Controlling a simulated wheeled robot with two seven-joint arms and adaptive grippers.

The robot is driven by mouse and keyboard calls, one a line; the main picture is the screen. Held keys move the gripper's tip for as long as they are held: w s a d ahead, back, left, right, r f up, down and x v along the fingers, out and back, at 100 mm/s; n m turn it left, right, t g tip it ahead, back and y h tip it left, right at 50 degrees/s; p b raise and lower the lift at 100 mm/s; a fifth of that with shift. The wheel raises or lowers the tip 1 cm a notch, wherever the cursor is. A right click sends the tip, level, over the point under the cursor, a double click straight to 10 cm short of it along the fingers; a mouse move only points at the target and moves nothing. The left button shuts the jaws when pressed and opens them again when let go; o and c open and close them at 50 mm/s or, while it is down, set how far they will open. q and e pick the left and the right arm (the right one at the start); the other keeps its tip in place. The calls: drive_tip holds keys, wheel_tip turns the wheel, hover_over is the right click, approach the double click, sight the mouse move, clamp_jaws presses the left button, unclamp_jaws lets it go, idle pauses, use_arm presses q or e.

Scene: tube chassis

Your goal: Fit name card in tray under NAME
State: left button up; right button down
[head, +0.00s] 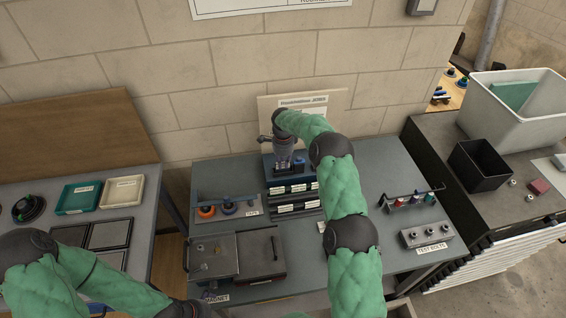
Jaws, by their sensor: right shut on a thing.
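My right gripper (284,167) points down at the back middle of the bench, over a dark blue stand (307,164). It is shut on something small. I take it to be the name card, but the fingers hide it and I cannot make out its face. Behind it a pale board (333,100) with a printed heading leans against the wall; my arm covers much of the board, and I cannot read NAME on it. My left arm crosses the lower left corner; its gripper is out of the picture.
Black racks with white labels (292,208) stand before the right gripper. A metal box (215,256) is at front left, a test block (427,236) at right. The left table holds a teal tray (78,198) and a cream tray (122,192). A black bin (478,166) stands far right.

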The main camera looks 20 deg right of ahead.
drive_tip(key=shift+f+b, duration=0.55)
drive_tip(key=shift+f, duration=0.15)
drive_tip(key=shift+r, duration=0.1)
drive_tip(key=c, duration=1.2)
unclamp_jaws()
drive_tip(key=shift+o, duration=0.2)
